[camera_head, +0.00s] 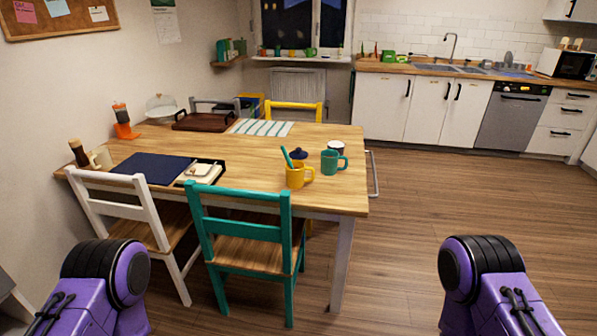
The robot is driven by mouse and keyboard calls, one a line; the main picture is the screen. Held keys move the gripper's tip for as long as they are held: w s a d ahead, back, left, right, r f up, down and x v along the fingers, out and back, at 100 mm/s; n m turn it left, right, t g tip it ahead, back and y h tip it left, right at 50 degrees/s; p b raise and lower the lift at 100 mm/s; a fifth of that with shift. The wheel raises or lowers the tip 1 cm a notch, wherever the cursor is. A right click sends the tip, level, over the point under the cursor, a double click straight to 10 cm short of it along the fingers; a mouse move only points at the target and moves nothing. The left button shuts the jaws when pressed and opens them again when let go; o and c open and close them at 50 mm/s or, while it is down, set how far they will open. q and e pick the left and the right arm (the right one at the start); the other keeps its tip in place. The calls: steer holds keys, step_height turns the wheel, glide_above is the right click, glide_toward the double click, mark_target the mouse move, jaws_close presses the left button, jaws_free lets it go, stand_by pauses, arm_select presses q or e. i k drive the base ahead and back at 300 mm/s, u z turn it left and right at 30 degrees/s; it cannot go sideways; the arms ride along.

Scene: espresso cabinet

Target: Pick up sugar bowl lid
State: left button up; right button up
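On the wooden table (240,142), near its right end, a dark blue rounded top with a small knob (298,153) shows behind a yellow mug (298,177). It looks like the sugar bowl lid; the bowl under it is mostly hidden by the mug. A teal spoon (287,157) stands in or against the yellow mug. A teal mug (331,163) stands close on the right, with a dark-and-white cup (336,146) behind it. Only purple and black links of my two arms show at the bottom corners; neither gripper is in view.
A teal chair (247,226) and a white chair (128,188) stand at the table's near side. A yellow chair (293,106) is at the far side. A dark blue mat (152,167) and a brown tray (203,121) lie on the table. The floor right of the table is clear.

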mark_target(297, 154)
steer(key=k, duration=0.35)
steer(key=z, duration=1.3)
steer(key=i, duration=5.2)
steer(key=u, duration=4.35)
